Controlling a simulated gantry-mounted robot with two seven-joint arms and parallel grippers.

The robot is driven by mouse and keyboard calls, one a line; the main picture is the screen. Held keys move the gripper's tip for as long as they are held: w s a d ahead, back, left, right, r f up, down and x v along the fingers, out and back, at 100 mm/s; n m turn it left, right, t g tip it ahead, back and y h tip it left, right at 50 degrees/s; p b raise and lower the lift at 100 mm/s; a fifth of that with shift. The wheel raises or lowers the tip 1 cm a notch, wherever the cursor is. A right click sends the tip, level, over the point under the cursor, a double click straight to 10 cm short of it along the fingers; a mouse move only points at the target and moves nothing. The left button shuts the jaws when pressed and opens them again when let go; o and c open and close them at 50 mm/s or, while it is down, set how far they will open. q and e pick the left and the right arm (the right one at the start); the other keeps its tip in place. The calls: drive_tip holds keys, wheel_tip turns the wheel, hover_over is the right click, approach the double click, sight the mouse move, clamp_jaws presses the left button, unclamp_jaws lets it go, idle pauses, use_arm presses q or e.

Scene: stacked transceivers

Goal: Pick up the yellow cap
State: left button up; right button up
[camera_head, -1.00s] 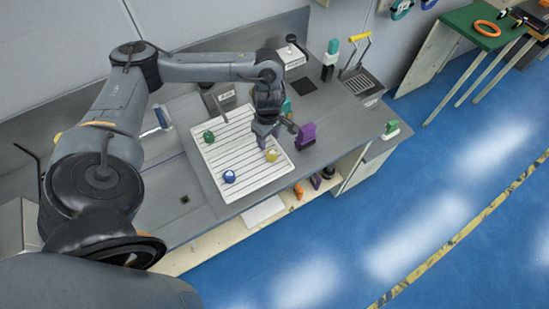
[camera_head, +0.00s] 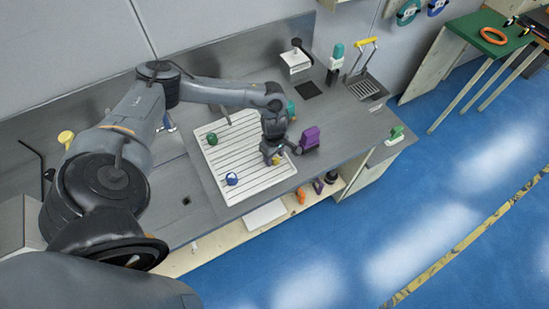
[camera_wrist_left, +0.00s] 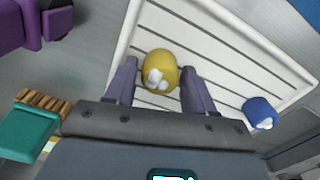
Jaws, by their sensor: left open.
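The yellow cap (camera_wrist_left: 160,66) lies on the white ribbed tray (camera_wrist_left: 215,38) in the left wrist view, between the two fingers of my left gripper (camera_wrist_left: 158,88). The fingers are apart, with a visible gap on each side of the cap. In the head view the yellow cap (camera_head: 277,160) is mostly hidden by my left gripper (camera_head: 274,157), which points down over the right side of the tray (camera_head: 222,165). My right gripper does not show.
A blue cap (camera_head: 232,179) and a green cap (camera_head: 212,139) lie on the tray.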

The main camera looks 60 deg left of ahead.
use_arm(q)
drive_tip(key=shift+f, duration=0.15)
drive_tip(key=c, duration=0.8)
